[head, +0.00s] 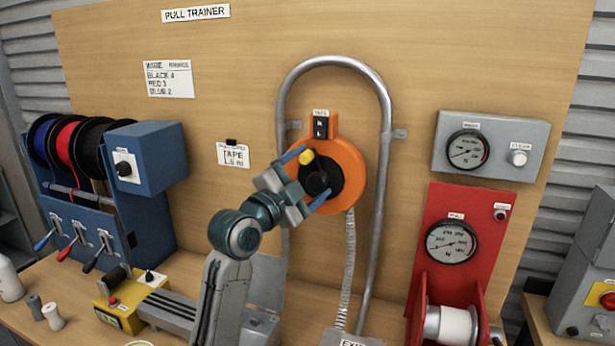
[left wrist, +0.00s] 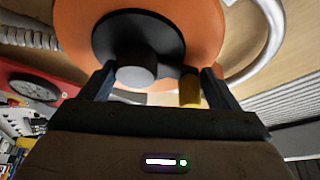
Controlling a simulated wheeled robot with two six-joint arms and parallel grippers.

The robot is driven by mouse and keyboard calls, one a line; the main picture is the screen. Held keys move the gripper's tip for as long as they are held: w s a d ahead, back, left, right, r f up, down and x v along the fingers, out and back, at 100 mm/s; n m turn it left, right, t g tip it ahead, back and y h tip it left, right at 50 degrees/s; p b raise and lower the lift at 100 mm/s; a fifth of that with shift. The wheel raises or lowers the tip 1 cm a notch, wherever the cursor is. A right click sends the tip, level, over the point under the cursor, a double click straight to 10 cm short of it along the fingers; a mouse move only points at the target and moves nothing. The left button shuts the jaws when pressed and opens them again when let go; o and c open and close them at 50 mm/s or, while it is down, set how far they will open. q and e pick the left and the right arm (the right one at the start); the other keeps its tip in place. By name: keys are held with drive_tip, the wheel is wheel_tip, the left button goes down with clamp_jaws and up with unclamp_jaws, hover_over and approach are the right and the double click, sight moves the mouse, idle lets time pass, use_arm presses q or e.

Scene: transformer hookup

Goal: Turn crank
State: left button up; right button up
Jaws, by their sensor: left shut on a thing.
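The crank is a black hub and arm on a round orange tape reel (head: 348,166) mounted on the wooden board. Its dark hub (left wrist: 137,72) and yellow knob (left wrist: 190,92) lie between my left fingers in the left wrist view. The yellow knob (head: 306,157) sits at the upper left of the black hub (head: 317,182) in the head view. My left gripper (head: 311,174) is shut on the crank, one finger by the knob and the other below the hub. It also shows in the left wrist view (left wrist: 158,82). My right gripper is not in view.
A grey metal tube (head: 385,130) loops around the reel. A blue spool rack (head: 150,215) stands left, and a red gauge unit (head: 465,215) stands right. A grey gauge box (head: 492,145) hangs upper right. A yellow device (head: 122,300) sits low on the bench.

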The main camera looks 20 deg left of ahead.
use_arm(q)
drive_tip(key=shift+r, duration=0.1)
drive_tip(key=o, duration=1.2)
drive_tip(key=shift+c, duration=0.2)
drive_tip(key=shift+o, duration=0.6)
drive_tip(key=shift+w+a+f, duration=0.1)
drive_tip(key=shift+w+f, duration=0.1)
drive_tip(key=shift+w, duration=0.05)
drive_tip(key=b+v, duration=0.3)
drive_tip(key=v, duration=0.7)
drive_tip(key=shift+s, duration=0.35)
drive_tip(key=shift+a, duration=0.15)
